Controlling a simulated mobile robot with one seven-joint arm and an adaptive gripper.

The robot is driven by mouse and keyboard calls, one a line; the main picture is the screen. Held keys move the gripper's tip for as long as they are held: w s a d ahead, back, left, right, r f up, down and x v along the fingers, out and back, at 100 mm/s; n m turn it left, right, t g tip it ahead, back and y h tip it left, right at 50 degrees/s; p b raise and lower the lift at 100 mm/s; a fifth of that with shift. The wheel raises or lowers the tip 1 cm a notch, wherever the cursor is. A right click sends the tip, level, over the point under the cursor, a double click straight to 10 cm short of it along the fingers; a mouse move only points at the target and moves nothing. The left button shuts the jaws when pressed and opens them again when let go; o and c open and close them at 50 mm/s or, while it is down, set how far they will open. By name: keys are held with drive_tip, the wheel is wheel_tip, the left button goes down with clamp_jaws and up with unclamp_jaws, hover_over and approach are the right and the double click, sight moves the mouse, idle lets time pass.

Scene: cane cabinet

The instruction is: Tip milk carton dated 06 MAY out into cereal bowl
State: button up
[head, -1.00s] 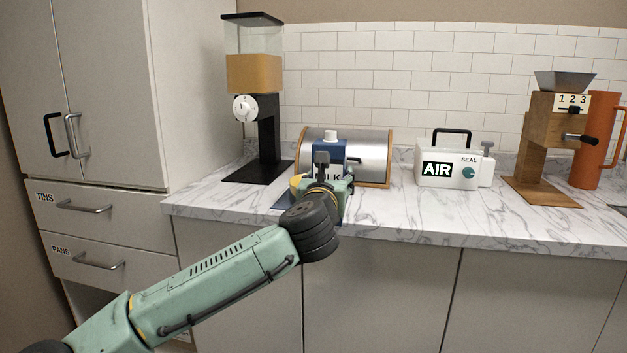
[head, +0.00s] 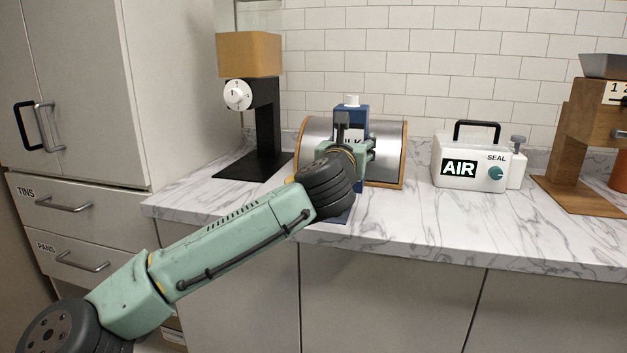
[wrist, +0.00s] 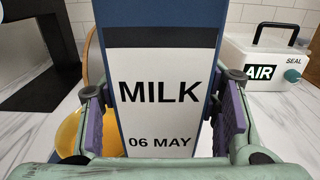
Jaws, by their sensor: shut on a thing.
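A blue milk carton (head: 351,112) with a white cap stands upright in front of the metal bread bin in the head view. In the wrist view the carton (wrist: 160,85) shows a white label reading MILK and 06 MAY. My gripper (wrist: 163,112) is shut on the carton, one pad on each side. In the head view my gripper (head: 352,150) covers the carton's lower part. A yellow bowl (wrist: 68,133) shows in the wrist view, left of and behind the carton, partly hidden by it and by my left finger. In the head view my wrist mostly hides the bowl.
A dispenser with a dial (head: 262,110) stands on the left, and the bread bin (head: 388,150) is close behind the carton. A white AIR SEAL box (head: 470,165) and a wooden grinder (head: 580,150) stand to the right. The marble counter (head: 440,215) is clear in front.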

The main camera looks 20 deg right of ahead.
drive_tip(key=shift+s+a+f, duration=0.1)
drive_tip(key=shift+f, duration=0.25)
drive_tip(key=shift+f+n+g+b, duration=0.5)
drive_tip(key=shift+f+n+b, duration=0.35)
drive_tip(key=shift+f, duration=0.75)
drive_tip(key=shift+y+p, duration=0.3)
drive_tip(key=shift+f+n+g, duration=0.4)
drive_tip(key=shift+n, duration=0.35)
drive_tip(key=shift+a+r+n+g+p, duration=0.1)
drive_tip(key=shift+n+g+p, duration=0.4)
drive_tip(key=shift+p, duration=0.15)
drive_tip(key=shift+w+a+n+g+p, duration=0.1)
drive_tip(key=shift+w+n+g+p, duration=0.3)
drive_tip(key=shift+n, duration=0.3)
drive_tip(key=shift+s+f+n+g, duration=0.3)
drive_tip(key=shift+f+n+g, duration=0.1)
drive_tip(key=shift+n+g, duration=0.2)
drive_tip(key=shift+s+d+f+n+g, duration=0.3)
drive_tip(key=shift+s+n+g, duration=0.1)
drive_tip(key=shift+n, duration=0.1)
